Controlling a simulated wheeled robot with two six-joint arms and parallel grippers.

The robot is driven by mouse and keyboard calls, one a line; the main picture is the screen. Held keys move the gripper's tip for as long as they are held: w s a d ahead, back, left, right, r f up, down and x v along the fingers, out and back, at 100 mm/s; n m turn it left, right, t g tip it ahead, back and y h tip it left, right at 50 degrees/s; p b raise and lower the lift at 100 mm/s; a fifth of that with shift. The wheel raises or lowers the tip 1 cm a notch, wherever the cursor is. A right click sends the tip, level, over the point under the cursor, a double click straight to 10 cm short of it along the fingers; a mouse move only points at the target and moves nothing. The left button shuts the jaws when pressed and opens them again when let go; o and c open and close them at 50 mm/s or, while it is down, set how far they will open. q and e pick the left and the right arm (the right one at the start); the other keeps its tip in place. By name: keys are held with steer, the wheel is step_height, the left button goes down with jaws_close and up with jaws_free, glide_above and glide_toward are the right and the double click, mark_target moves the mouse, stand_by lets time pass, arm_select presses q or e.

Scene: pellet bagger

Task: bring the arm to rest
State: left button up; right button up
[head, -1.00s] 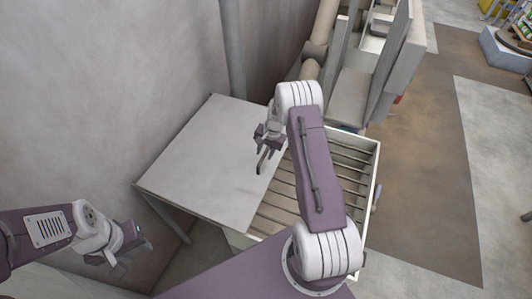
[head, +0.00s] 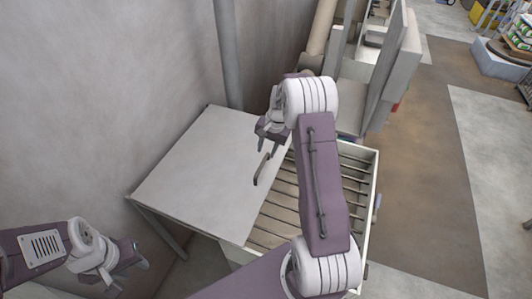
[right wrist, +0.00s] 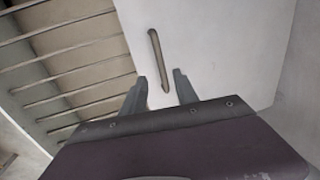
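My right arm reaches over the roller bed, and its gripper (head: 269,142) is above the right part of the grey table.
The grey table (head: 195,165) stands against a wall (head: 110,80). The roller bed (head: 345,185) adjoins its right side, with tall machine panels (head: 385,70) behind. A vertical pipe (head: 228,55) rises behind the table. Open brown floor (head: 425,160) lies to the right.

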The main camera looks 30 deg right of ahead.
steer(key=shift+a, duration=0.1)
steer(key=s+a+r+n+b, duration=0.3)
steer(key=a+r, duration=0.3)
steer(key=a, duration=0.5)
steer(key=s+a+f+n, duration=0.1)
steer(key=s+n, duration=0.1)
steer(key=s, duration=0.4)
steer(key=s+a+f+n, duration=0.1)
steer(key=s+f+n, duration=0.1)
steer(key=s, duration=0.4)
steer(key=s+a+f+n+h, duration=0.1)
steer(key=s+n, duration=0.2)
steer(key=s, duration=0.3)
steer(key=shift+f+g, duration=0.15)
steer(key=shift+g, duration=0.15)
steer(key=shift+s, duration=0.15)
steer(key=shift+d, duration=0.1)
